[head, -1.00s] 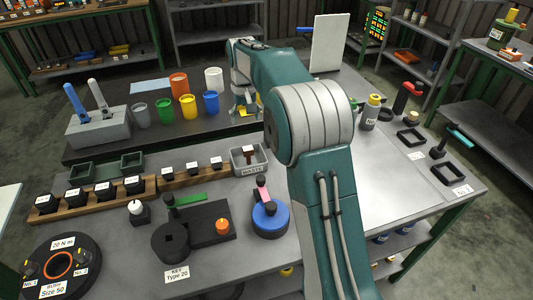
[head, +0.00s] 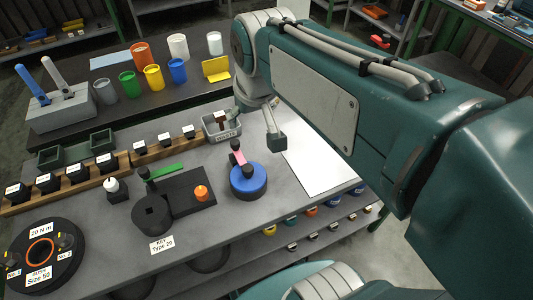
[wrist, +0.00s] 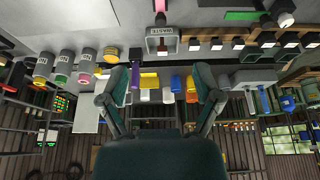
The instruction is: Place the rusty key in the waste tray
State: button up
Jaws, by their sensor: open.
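The grey waste tray (head: 236,133), labelled WASTE, stands at the right end of the wooden block rack. A brown, rusty-looking piece (head: 220,118) stands in it, likely the rusty key; its lower part is hidden by the tray wall. The tray (wrist: 150,46) also shows at the top middle of the wrist view, with the brown piece in it. My gripper (wrist: 160,80) is open and nothing shows between its fingers.
A blue round base (head: 249,184) with a pink piece stands in front of the tray. A black fixture (head: 180,202) with a green bar and orange knob is left of it. Several coloured cups (head: 153,77) stand behind. A white panel (head: 322,160) lies to the right.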

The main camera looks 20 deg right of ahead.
jog(key=s+f+t, duration=0.1)
jog(key=s+f, duration=0.3)
jog(key=s, duration=0.5)
jog(key=shift+s+f, duration=0.15)
